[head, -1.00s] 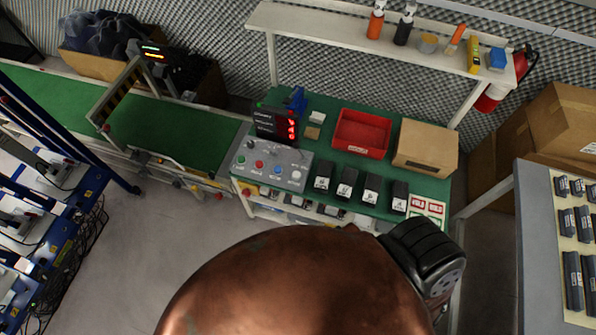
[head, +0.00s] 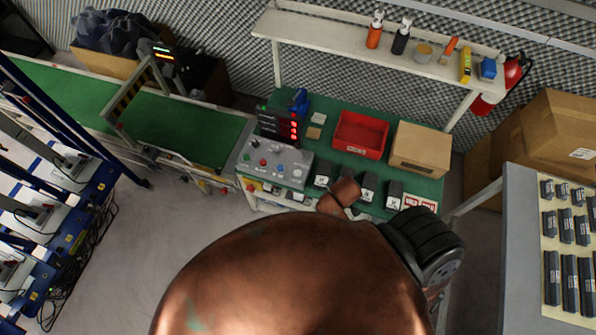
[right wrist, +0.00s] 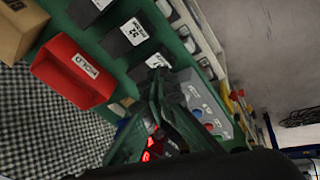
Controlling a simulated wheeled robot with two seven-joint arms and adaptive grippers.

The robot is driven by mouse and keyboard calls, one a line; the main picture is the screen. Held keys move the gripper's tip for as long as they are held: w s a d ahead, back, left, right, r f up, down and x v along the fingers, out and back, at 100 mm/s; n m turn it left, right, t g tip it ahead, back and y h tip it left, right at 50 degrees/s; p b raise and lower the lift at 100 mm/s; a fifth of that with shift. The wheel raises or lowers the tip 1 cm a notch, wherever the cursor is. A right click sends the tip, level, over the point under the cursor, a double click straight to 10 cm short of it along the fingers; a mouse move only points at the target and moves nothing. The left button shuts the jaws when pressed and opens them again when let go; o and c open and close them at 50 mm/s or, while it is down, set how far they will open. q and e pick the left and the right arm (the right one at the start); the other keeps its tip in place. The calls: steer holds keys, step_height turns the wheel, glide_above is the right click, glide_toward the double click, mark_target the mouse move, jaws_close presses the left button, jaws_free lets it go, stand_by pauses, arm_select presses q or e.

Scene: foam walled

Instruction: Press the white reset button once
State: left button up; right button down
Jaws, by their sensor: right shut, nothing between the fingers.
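The grey control box (head: 275,163) stands on the left end of the green workbench, with a row of coloured buttons on its sloped top. The white button (head: 297,171) is at the right end of that row. In the right wrist view the box (right wrist: 207,105) lies just right of my right gripper (right wrist: 158,78). The gripper's dark fingers are together and empty, apart from the box as far as I can tell. In the head view my copper-coloured arm hides the right gripper. My left gripper is not in view.
A dark display with red digits (head: 279,125) stands behind the box. A red bin (head: 360,135), a cardboard box (head: 420,149) and several black blocks (head: 367,187) share the bench. A shelf (head: 330,32) spans above. A green conveyor (head: 190,130) adjoins at left.

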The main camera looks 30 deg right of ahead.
steer(key=w+a+f+n+t+h, duration=0.1)
steer(key=w+a+f+n+h, duration=0.1)
steer(key=w+n, duration=0.5)
steer(key=w+a+f+n+t+h, duration=0.1)
steer(key=w+a+n+h, duration=0.1)
steer(key=w+n, duration=0.5)
steer(key=w, duration=0.6)
steer(key=shift+w+f+t, duration=0.2)
steer(key=shift+f+t, duration=0.2)
steer(key=shift+a, duration=0.1)
steer(key=b, duration=0.9)
glide_above(298, 174)
step_height(298, 174, down, 7)
steer(key=shift+f, duration=0.2)
steer(key=shift+a+f, duration=0.1)
steer(key=shift+f, duration=0.6)
